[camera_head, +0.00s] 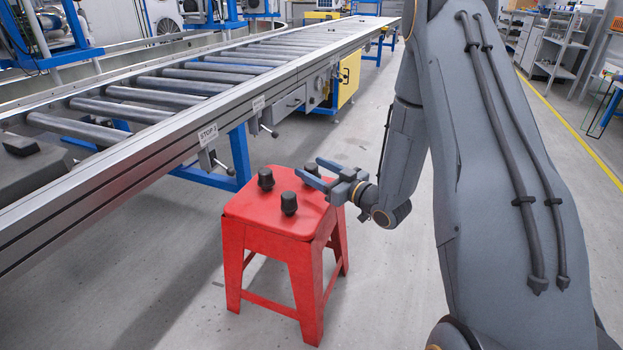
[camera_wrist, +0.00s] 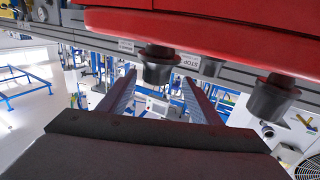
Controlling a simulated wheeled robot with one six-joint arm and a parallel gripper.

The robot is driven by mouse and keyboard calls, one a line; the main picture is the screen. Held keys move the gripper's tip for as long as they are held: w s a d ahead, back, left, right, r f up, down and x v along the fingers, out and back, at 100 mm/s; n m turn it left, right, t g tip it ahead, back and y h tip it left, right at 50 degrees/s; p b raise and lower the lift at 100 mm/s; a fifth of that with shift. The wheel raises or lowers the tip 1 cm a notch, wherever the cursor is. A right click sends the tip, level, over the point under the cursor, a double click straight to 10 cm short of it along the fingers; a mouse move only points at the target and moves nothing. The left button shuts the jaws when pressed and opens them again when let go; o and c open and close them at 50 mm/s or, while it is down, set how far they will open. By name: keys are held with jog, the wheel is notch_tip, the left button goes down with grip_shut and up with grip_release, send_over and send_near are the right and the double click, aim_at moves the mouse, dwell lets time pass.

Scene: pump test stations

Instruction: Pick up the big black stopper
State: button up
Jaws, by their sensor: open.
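Several black stoppers stand upright on the red stool (camera_head: 262,214). In the head view one stopper (camera_head: 265,179) is at the left, another (camera_head: 289,203) at the front, and a third (camera_head: 311,169) at the back, partly hidden by my gripper (camera_head: 306,167). Their sizes look close, so I cannot tell surely which is the big one. My gripper is open and empty, level with the stool top at its right side, pointing left. The wrist view is upside down. It shows one stopper (camera_wrist: 158,68) between the fingertips and another (camera_wrist: 271,100) to the right.
A roller conveyor (camera_head: 200,137) with a metal side rail runs behind and left of the stool. A yellow and blue machine (camera_head: 347,80) stands farther back. The floor (camera_head: 180,300) around the stool is clear.

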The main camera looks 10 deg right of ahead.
jog(key=b+x, duration=0.1)
jog(key=x, duration=0.3)
jog(key=b+x, duration=0.1)
jog(key=x, duration=0.1)
jog(key=shift+w+d+f+b, duration=0.1)
jog(key=shift+d+f+b, duration=0.1)
jog(key=shift+d+b, duration=0.1)
jog(key=c, duration=1)
